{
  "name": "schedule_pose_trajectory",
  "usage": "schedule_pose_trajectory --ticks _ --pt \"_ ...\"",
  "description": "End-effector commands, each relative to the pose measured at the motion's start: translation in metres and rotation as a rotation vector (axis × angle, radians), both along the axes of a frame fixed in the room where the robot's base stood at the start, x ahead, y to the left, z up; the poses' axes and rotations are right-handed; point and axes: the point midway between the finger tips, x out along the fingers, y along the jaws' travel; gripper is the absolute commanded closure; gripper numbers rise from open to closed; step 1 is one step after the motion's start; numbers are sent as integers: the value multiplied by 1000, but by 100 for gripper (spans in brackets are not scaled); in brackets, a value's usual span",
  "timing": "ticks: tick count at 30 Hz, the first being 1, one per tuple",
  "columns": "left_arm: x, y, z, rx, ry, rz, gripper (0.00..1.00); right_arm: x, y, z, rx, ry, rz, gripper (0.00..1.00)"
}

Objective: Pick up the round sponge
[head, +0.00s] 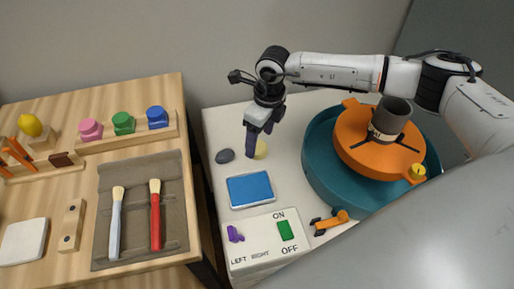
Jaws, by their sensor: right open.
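The round sponge (261,149) is a small pale yellow thing on the white worktop, just right of the fingers and partly hidden by them. My right gripper (254,152) points down at it with its dark fingers. The fingers are open, and the sponge is not clearly between them. The picture is too small to tell whether they touch it. My left gripper is not in view.
A dark grey stone-like piece (225,156) lies just left of the fingers. A blue pad (250,189) lies in front.

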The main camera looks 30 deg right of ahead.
Motion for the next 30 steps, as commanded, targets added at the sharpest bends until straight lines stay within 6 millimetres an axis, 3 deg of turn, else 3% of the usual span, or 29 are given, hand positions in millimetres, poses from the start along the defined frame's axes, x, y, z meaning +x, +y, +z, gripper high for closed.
schedule_pose_trajectory --ticks 6,15,23,30 --pt "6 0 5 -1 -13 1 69 3 4 -31 -1 3 0 31" --pt "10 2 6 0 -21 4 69 4 4 -37 -1 2 0 31" --pt "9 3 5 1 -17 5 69 4 4 -36 -1 2 -1 73" --pt "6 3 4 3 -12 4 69 4 4 -36 -1 2 -1 74"
